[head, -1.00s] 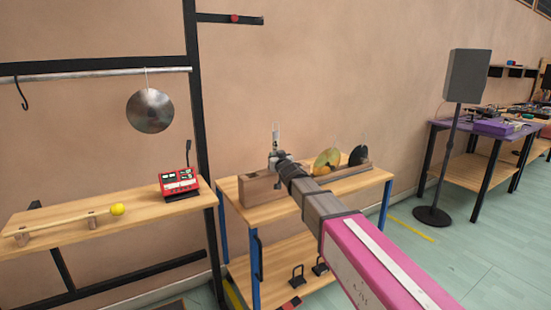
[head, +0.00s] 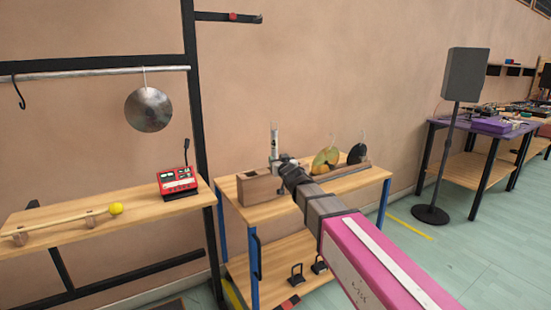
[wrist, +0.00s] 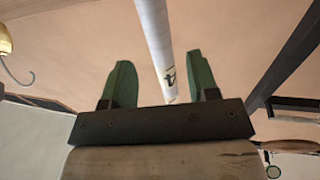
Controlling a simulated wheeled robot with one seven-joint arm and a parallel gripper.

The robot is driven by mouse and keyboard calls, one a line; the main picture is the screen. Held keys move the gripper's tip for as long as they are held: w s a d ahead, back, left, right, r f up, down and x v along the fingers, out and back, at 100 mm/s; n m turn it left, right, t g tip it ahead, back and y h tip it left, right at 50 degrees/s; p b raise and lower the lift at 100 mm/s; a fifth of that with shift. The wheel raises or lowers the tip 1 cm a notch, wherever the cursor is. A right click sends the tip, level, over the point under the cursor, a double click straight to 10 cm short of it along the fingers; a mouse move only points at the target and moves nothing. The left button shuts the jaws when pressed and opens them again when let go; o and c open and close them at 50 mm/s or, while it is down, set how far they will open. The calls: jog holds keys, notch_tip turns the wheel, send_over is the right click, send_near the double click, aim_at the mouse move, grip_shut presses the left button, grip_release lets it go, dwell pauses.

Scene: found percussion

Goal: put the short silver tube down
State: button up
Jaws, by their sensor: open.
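The fingers are open, and a gap shows on each side of the tube. The tube's lower end and how it sits in the rack are hidden.
A red device (head: 177,182) and a yellow-headed mallet (head: 116,208) are on the left bench. A metal disc (head: 148,109) hangs above it. The bench front (head: 270,212) is bare.

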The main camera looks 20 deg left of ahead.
jog(key=v, duration=0.7)
jog(key=w+d+f+m+g+h, duration=0.1)
jog(key=d+f+m+g+h, duration=0.3)
jog(key=d+f, duration=0.7)
jog(key=w+d+f+m+g+h, duration=0.1)
jog(key=d+f+h, duration=0.4)
jog(key=d+f, duration=0.65)
jog(key=s+d+f+g, duration=0.3)
jog(key=s+d, duration=0.2)
jog(key=d, duration=0.1)
jog(key=s+d+f+m+g+h, duration=0.1)
jog(key=s+d+f+g, duration=0.3)
jog(key=d, duration=0.3)
jog(key=s+d+f+g, duration=0.3)
jog(key=s+d, duration=0.3)
jog(key=d, duration=0.1)
jog(key=shift+s+d+f+m, duration=0.25)
jog(key=shift+s+f+m, duration=0.05)
jog(key=shift+f+m, duration=0.1)
